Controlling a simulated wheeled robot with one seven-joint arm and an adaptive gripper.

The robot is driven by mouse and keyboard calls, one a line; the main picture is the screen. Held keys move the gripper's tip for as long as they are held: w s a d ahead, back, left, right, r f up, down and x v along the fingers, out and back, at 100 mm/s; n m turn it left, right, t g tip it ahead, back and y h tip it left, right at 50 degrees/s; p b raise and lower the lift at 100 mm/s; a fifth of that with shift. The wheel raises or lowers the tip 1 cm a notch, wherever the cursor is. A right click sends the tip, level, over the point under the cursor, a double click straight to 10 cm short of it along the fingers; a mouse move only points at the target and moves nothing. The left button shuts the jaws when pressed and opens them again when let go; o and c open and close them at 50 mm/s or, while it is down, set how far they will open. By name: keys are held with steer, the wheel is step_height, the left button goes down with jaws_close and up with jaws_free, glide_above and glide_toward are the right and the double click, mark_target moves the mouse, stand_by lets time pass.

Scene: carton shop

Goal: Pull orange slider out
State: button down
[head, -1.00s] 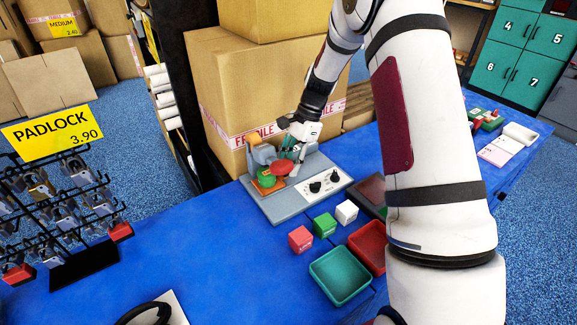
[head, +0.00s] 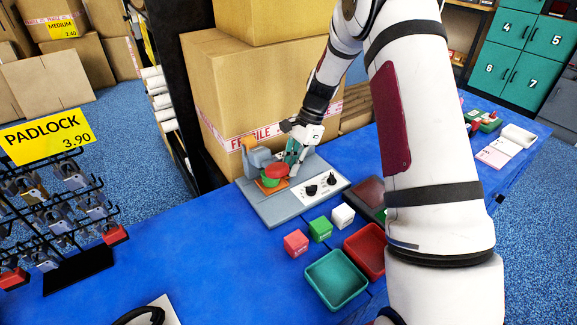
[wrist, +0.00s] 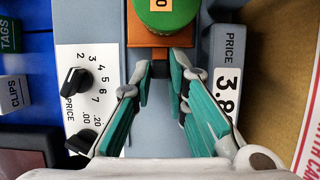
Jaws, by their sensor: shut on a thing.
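The orange slider (head: 283,188) sits low on the front of a grey machine (head: 270,208). It also shows at the top of the wrist view (wrist: 140,37). A round green piece (wrist: 172,22) with a yellow label rests on it. In the head view the green piece (head: 269,182) is partly under a round red part (head: 277,170). My gripper (head: 292,167) is at the slider's right end. In the wrist view my gripper (wrist: 160,63) has its teal-padded fingers shut on the slider's near end.
A white dial panel (head: 318,187) lies right of the slider. Red (head: 295,242), green (head: 320,229) and white (head: 343,215) cubes and a teal tray (head: 336,278) stand in front. A large carton (head: 225,90) is close behind.

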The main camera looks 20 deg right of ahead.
steer(key=d, duration=0.3)
steer(key=w+d, duration=0.1)
steer(key=d, duration=0.5)
steer(key=shift+w+b, duration=0.4)
steer(key=c, duration=1.6)
jaws_free()
steer(key=shift+d, duration=0.1)
steer(key=shift+o, duration=0.2)
steer(key=shift+r, duration=0.1)
steer(key=v, duration=1.1)
steer(key=shift+r, duration=0.4)
steer(key=shift+d, duration=0.15)
